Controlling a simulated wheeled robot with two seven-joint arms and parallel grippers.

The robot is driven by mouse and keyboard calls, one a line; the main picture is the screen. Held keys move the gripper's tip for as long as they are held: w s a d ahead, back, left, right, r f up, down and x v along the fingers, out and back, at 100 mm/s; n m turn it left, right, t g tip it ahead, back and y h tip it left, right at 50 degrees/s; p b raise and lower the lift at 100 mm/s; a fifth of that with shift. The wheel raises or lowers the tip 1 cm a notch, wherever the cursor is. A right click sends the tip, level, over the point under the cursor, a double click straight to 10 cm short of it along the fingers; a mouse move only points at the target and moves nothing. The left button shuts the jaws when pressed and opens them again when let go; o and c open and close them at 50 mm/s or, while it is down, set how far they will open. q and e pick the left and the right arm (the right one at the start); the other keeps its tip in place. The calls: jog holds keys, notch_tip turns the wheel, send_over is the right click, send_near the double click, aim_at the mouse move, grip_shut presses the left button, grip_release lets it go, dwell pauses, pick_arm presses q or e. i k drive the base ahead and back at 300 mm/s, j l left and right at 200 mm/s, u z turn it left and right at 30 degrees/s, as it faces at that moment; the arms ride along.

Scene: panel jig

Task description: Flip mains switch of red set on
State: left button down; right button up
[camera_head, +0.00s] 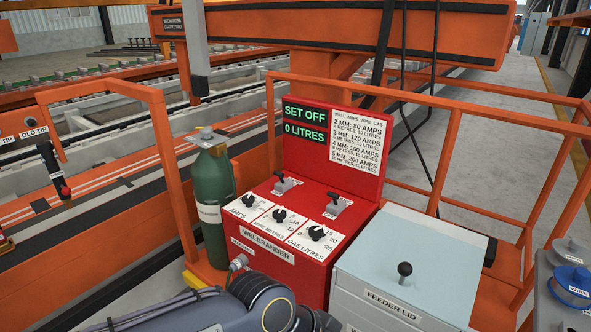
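The red set (318,284) stands in the middle, labelled WELBRANDER. Its display (305,121) reads SET OFF and 0 LITRES. Two small lever switches stand on its sloped top, a left switch (285,183) and a right switch (337,204). Their labels are too small to read, so I cannot tell which is the mains switch. Below them are three black knobs: the amps knob (248,200), the wire knob (279,215) and the gas knob (316,232). Part of my arm shows at the bottom, in front of the set. Neither gripper is visible.
A green gas bottle (213,207) stands left of the set. A pale feeder box (408,255) with a black-knobbed lid adjoins its right. Orange rails (160,130) surround them. Wire spools (572,283) sit at the far right. A settings chart (357,143) is behind the switches.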

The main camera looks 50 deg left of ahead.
aim_at(281, 175)
jog(key=u, duration=1.9)
